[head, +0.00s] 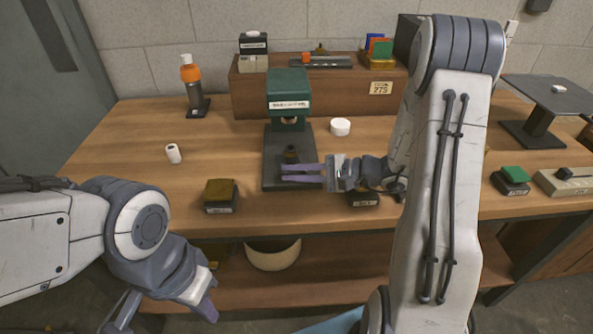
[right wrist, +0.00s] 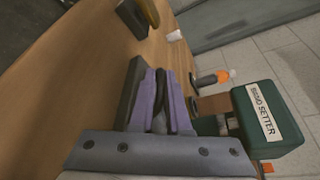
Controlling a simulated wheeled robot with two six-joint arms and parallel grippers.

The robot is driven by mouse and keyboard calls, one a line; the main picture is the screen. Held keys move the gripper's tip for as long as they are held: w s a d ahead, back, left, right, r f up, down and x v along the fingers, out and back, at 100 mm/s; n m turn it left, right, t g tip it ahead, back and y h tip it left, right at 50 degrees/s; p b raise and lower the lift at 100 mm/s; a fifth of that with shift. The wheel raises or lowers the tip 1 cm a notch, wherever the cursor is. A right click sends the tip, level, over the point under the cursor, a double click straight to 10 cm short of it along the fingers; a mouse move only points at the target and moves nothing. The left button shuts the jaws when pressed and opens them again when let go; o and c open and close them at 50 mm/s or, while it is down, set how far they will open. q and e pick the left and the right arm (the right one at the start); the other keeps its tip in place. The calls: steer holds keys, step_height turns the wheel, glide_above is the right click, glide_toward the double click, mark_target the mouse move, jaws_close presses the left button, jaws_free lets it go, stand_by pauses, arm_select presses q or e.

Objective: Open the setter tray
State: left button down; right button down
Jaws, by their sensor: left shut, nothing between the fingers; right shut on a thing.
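The setter (head: 288,90) is a dark green press with a white label, standing on a dark base (head: 274,150) in the middle of the table. Its green head (right wrist: 268,118) also shows at the right of the right wrist view. My right gripper (head: 285,173) is over the front of the base, its purple fingers shut on a dark part, seemingly the setter tray. The fingers hide most of that part, and I cannot tell how far the tray is open. My left gripper (head: 205,306) is shut and empty, low in front of the table.
A brown block on a dark stand (head: 220,194) is left of the setter. A white roll (head: 173,153), an orange-topped bottle (head: 191,75) and a white round container (head: 340,127) stand farther back. A wooden shelf (head: 250,95) is behind. The table's left front is mostly clear.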

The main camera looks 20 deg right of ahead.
steer(key=c, duration=0.9)
jaws_free()
steer(key=shift+s+a+f, duration=0.1)
steer(key=shift+s+a, duration=0.05)
steer(key=shift+a, duration=0.1)
steer(key=shift+d, duration=0.35)
steer(key=shift+s+d, duration=0.2)
steer(key=shift+d, duration=0.1)
steer(key=v, duration=0.9)
steer(key=shift+s+d, duration=0.15)
steer(key=shift+s, duration=0.05)
